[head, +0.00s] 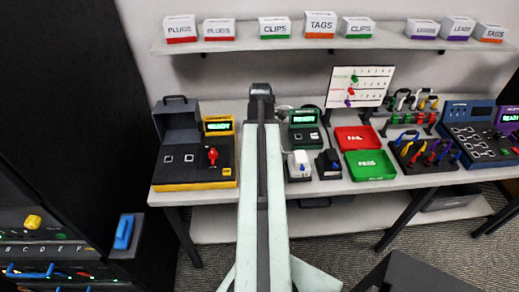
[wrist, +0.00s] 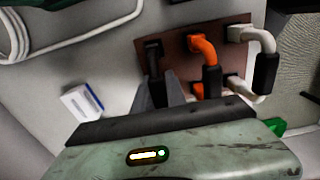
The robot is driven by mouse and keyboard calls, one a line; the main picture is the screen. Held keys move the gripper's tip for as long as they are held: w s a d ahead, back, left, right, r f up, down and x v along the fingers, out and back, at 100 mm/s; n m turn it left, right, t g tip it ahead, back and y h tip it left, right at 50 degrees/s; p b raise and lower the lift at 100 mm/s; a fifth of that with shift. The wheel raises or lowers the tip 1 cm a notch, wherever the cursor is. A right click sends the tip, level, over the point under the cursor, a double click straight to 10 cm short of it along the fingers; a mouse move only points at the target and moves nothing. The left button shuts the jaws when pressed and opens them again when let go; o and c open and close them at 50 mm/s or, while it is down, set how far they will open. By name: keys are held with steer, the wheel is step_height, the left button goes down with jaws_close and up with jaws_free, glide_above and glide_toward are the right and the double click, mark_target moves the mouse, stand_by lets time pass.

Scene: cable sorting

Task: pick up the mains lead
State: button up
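Nothing in view is labelled as the mains lead, so I cannot tell for sure which lead it is. In the wrist view a brown board (wrist: 180,39) carries a black lead end (wrist: 153,60), orange lead ends (wrist: 205,50) with a black grip, and white lead ends (wrist: 262,42). My gripper (wrist: 172,82) is close in front of the board, beside the black lead end.
A white cable (wrist: 85,38) loops at upper left in the wrist view, above a white and blue box (wrist: 82,103). On the bench (head: 345,187) stand a yellow-edged tester (head: 195,170), a red tray (head: 357,139) and a green tray (head: 370,165). A shelf (head: 390,43) with labelled boxes hangs above.

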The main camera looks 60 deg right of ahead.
jaws_close()
step_height(320, 180, up, 10)
steer(key=p, duration=1)
steer(key=shift+r, duration=0.1)
steer(key=shift+r, duration=0.1)
steer(key=shift+r+p, duration=1.3)
steer(key=shift+p, duration=0.2)
